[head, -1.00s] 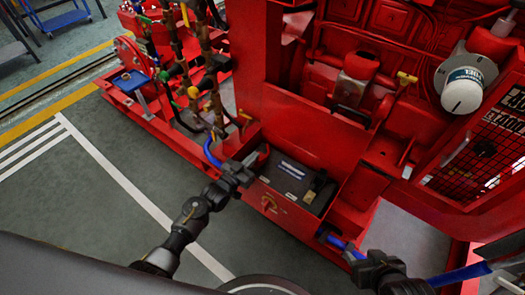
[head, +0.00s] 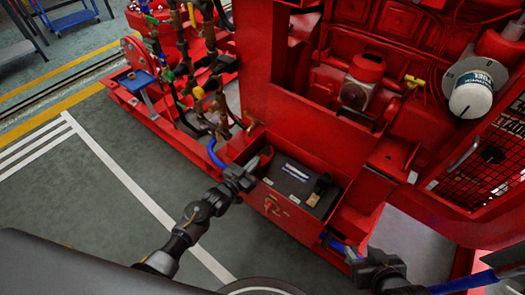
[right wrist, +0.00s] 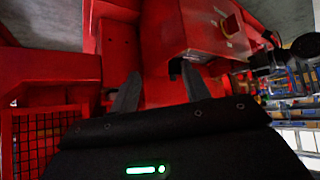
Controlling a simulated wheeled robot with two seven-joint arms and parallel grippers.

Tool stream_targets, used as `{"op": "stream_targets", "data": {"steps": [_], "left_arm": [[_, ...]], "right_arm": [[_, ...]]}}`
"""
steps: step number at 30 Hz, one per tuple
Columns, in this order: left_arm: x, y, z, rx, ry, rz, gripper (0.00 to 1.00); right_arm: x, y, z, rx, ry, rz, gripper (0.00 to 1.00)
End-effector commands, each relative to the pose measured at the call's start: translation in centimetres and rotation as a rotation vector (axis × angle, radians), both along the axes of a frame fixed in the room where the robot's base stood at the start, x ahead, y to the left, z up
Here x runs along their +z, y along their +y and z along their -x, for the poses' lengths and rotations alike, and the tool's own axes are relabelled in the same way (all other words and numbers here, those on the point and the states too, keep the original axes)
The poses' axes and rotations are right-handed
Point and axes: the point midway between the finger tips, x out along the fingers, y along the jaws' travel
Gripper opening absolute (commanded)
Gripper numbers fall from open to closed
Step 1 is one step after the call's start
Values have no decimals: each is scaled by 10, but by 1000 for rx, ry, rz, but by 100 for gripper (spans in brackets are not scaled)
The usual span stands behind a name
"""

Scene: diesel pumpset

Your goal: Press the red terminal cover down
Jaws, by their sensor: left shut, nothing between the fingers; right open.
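A dark battery (head: 296,178) sits in a red tray (head: 290,222) at the foot of the red machine. The red terminal cover (head: 265,155) shows at the battery's left end and looks raised and tilted. My left gripper (head: 251,170) is shut and empty, with its tips close beside the cover. I cannot tell whether they touch it. My right gripper (head: 347,250) is open and empty, low at the right of the tray. In the right wrist view its two dark fingers (right wrist: 160,85) are spread in front of red machine parts.
The red engine block (head: 345,80) rises behind the battery, with a white filter (head: 468,95) at upper right. A bare terminal (head: 320,187) stands at the battery's right end. Pipes and valves (head: 200,75) stand at left.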

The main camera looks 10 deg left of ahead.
Motion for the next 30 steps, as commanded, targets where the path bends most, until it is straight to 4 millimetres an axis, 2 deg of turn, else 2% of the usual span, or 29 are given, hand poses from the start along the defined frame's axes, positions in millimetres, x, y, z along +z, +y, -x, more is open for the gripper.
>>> {"op": "stream_targets", "data": {"steps": [2, 7, 13, 18, 19, 24, 30], "left_arm": [[2, 0, 0, 0, -1, 0, 0], [11, -1, -1, 0, -1, 0, 0], [24, -2, -3, 0, -1, 0, 0], [46, -3, -3, 0, 1, 0, 0], [37, 3, 8, 1, 5, -3, 0], [31, 20, 45, 0, 4, -2, 0], [27, 34, 73, 0, 2, -1, 0]], "right_arm": [[0, -1, 1, -3, 10, 3, 47], [-10, -18, 21, -45, 149, 41, 47], [-23, -43, 65, -112, 406, 98, 47], [-60, -45, 62, -119, 481, 111, 47], [-64, -45, 61, -118, 477, 109, 47], [-73, -44, 59, -117, 478, 109, 47], [-79, -44, 58, -116, 478, 109, 47]]}}
